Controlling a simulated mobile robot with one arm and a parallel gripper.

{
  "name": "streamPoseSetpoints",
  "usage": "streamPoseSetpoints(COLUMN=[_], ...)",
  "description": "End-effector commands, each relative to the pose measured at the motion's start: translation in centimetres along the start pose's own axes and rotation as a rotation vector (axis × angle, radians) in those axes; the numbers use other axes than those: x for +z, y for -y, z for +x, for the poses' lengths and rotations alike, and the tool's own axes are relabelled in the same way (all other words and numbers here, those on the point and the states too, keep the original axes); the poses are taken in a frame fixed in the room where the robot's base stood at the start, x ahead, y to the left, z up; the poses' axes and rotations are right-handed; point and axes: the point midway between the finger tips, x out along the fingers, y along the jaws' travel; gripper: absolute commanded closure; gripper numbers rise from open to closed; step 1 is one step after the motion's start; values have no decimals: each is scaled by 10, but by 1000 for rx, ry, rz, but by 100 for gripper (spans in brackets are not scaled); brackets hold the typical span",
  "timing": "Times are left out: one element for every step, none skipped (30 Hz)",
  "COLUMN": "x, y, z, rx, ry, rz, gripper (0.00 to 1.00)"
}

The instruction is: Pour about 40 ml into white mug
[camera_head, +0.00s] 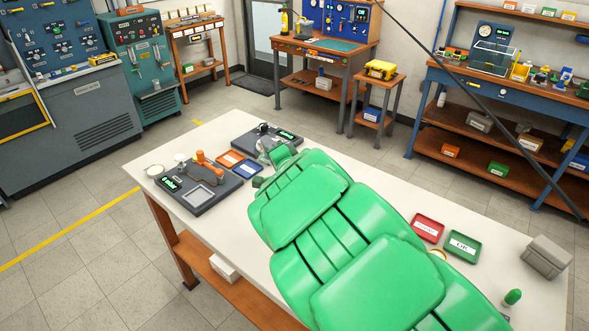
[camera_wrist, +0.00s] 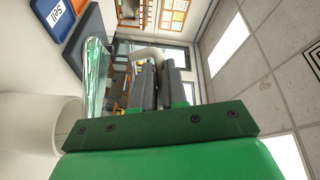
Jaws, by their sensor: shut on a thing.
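My gripper (camera_wrist: 160,88) has its dark fingers close together in the wrist view, shut on the pale curved handle (camera_wrist: 148,52) of a clear vessel (camera_wrist: 95,80). The vessel looks tilted, with its long side across the upright direction of the scene. The white mug (camera_wrist: 38,125) stands on the table at the left of that view, close beside one end of the vessel. I cannot tell the liquid level or whether anything flows. In the head view my green arm hides the mug, and the gripper end (camera_head: 268,150) is small and partly hidden.
On the white table (camera_head: 200,230) are a grey device (camera_head: 198,190), another display unit (camera_head: 284,135), blue (camera_head: 247,168) and orange (camera_head: 230,159) trays, red (camera_head: 427,228) and green (camera_head: 462,246) trays, and a grey box (camera_head: 545,257).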

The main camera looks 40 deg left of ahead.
Motion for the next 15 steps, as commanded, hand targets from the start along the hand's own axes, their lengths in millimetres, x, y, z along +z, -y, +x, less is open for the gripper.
streamPoseSetpoints(x=[1,0,1,2,2,2,3,3,3,4,4,4,5,4,5], y=[0,0,0,1,1,1,1,1,1,1,1,1,1,1,1], z=[1,1,1,2,2,2,3,3,3,4,4,4,5,4,5], rx=[-1,0,0,0,0,0,-1,-2,-4,-6,-7,-9,-10,-11,-12], ry=[0,0,0,0,0,0,0,-1,-2,-2,-3,-3,-3,-4,-5], rz=[0,0,-1,-1,-1,-1,-1,1,3,4,5,6,7,8,9], gripper=[100,100,100,100,100,100,100,100,100,100,100,100,100,100,100])
